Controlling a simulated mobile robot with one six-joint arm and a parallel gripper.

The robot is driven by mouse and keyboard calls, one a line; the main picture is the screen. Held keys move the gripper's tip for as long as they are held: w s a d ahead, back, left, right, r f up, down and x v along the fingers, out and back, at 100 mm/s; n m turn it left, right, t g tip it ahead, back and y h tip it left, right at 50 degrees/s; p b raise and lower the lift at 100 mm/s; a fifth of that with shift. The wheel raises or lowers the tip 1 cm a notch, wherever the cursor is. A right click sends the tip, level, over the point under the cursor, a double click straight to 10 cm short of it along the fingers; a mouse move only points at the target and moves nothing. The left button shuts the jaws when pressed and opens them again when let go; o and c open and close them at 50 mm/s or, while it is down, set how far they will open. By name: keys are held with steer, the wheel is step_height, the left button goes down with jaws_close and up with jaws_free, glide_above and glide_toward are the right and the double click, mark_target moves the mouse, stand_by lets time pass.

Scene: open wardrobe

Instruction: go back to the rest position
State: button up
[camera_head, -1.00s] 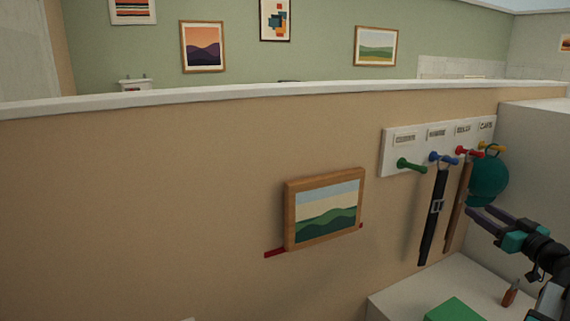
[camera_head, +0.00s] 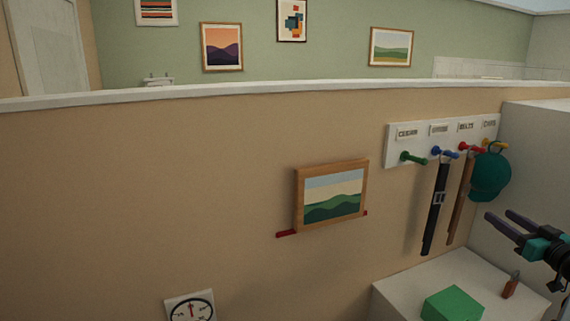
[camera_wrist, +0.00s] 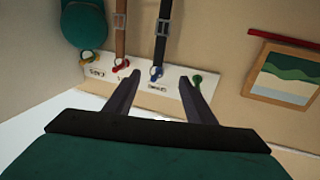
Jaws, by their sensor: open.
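My gripper (camera_head: 508,221) is at the right edge of the head view, open, with nothing between its fingers. It also shows in the wrist view (camera_wrist: 158,84), where its two dark fingers are apart and empty. The gripper is apart from the white peg rack (camera_head: 392,146), which carries green, blue, red and yellow pegs. A black belt (camera_head: 432,215) hangs on the blue peg and a brown belt (camera_head: 459,205) on the red peg. A teal cap (camera_head: 489,178) hangs at the yellow peg.
A framed landscape picture (camera_head: 333,195) hangs on the tan wall above a red strip (camera_head: 287,234). A white surface (camera_head: 395,291) below holds a green box (camera_head: 452,304) and a small red-brown item (camera_head: 511,287). A round gauge (camera_head: 191,307) shows at the bottom. The wall's left part is clear.

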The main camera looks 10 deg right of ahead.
steer(key=w+a+f+g+y+b, duration=0.1)
steer(key=w+a+f+g+y, duration=0.15)
steer(key=a+f, duration=0.85)
steer(key=w+a+f+m+g+y+b, duration=0.1)
steer(key=w+a+f+g+b, duration=0.15)
steer(key=a+f, duration=0.85)
steer(key=w+a+f+g+y, duration=0.2)
steer(key=w+a+f+g, duration=0.25)
steer(key=f, duration=1.35)
steer(key=s+a+f+g+b, duration=0.1)
steer(key=s+a+f+g, duration=0.2)
steer(key=s+a+f, duration=0.45)
steer(key=s+a+f+g+b, duration=0.2)
steer(key=s+a+f+g, duration=0.15)
steer(key=a+f, duration=0.6)
steer(key=s+a+f+g+b, duration=0.1)
steer(key=s+a+f+g, duration=0.2)
steer(key=s+a+f, duration=0.6)
steer(key=s+f+n+g+h+b, duration=0.1)
steer(key=s+f+g+h, duration=0.3)
steer(key=s+f, duration=0.9)
steer(key=s+h+b, duration=0.1)
steer(key=s, duration=0.3)
steer(key=shift+a+g+h, duration=0.15)
steer(key=shift+g+h, duration=0.2)
steer(key=shift+g, duration=0.05)
steer(key=shift+w+f, duration=0.1)
